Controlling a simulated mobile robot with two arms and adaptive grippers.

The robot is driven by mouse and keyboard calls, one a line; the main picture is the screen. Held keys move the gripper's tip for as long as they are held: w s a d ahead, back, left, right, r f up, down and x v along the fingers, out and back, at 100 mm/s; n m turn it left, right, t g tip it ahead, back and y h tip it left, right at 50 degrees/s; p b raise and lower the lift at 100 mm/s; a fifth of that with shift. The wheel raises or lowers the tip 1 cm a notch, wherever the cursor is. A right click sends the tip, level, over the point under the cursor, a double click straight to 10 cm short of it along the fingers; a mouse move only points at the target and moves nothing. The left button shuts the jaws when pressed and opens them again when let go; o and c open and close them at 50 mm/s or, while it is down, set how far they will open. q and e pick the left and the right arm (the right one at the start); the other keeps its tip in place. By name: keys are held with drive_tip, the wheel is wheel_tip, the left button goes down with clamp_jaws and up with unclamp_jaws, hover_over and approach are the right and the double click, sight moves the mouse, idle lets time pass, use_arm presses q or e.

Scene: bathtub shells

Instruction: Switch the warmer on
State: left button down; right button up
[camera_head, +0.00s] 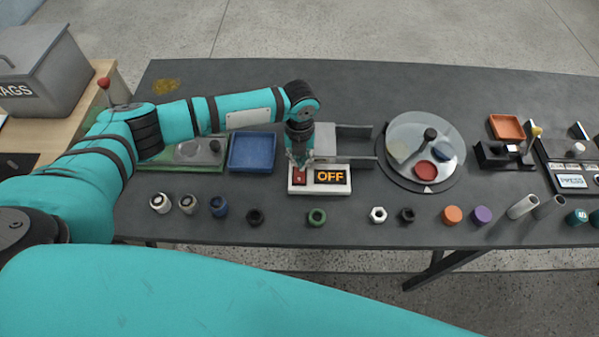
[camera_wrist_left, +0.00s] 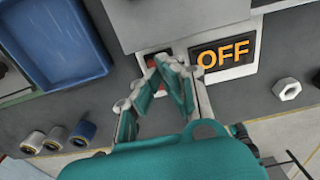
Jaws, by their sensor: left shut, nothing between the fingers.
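The warmer (camera_head: 325,140) is a grey and white unit at the middle of the dark table. Its white front panel holds a red switch (camera_head: 299,176) and a display (camera_head: 332,176) that reads OFF in orange. The display also reads OFF in the left wrist view (camera_wrist_left: 222,54). My left gripper (camera_head: 299,160) points down over the panel, just behind the switch in the head view. Its fingers (camera_wrist_left: 172,62) are shut and empty, and they partly cover the red switch in the wrist view. I cannot tell whether they touch it. My right gripper is not in view.
A blue tray (camera_head: 252,152) stands left of the warmer. A round turntable (camera_head: 408,180) with discs stands to the right. A grey bin (camera_head: 42,75) stands far left.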

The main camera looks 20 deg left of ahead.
use_arm(q)
drive_tip(key=shift+f+b, duration=0.3)
drive_tip(key=shift+f, duration=0.25)
drive_tip(key=shift+f+b, duration=0.55)
drive_tip(key=shift+f, duration=0.25)
idle(0.4)
drive_tip(key=shift+s, duration=0.1)
drive_tip(key=shift+r+p, duration=0.95)
drive_tip(key=shift+p, duration=0.05)
wheel_tip(320, 180, up, 5)
drive_tip(key=p, duration=0.4)
drive_tip(key=shift+r+p, duration=0.15)
drive_tip(key=shift+p, duration=0.25)
